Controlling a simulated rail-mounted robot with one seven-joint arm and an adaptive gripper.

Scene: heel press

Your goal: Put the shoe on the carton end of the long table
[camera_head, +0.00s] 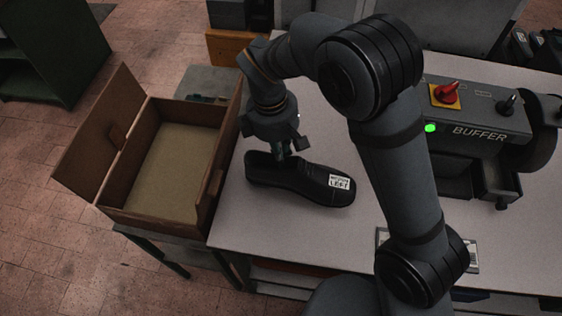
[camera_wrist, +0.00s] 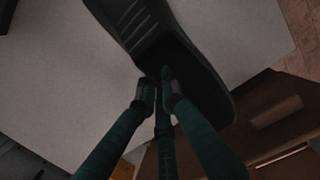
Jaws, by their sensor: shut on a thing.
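A black shoe (camera_head: 299,180) with a white label reading LEFT on its toe is at the left end of the long table (camera_head: 290,234), beside the open carton (camera_head: 112,212). My gripper (camera_head: 291,152) is shut on the shoe near its heel opening. In the wrist view the fingertips (camera_wrist: 159,84) pinch the shoe's edge, and the shoe (camera_wrist: 150,30) fills the upper middle. The shoe lies level, on or just above the tabletop; I cannot tell if its sole touches. My arm hides part of the table.
The carton is empty, with its flaps open, on a low stand left of the table. A buffer machine (camera_head: 470,140) with a red knob and green light stands at the right. A printed plate (camera_head: 472,256) lies near the front edge. The tabletop in front of the shoe is clear.

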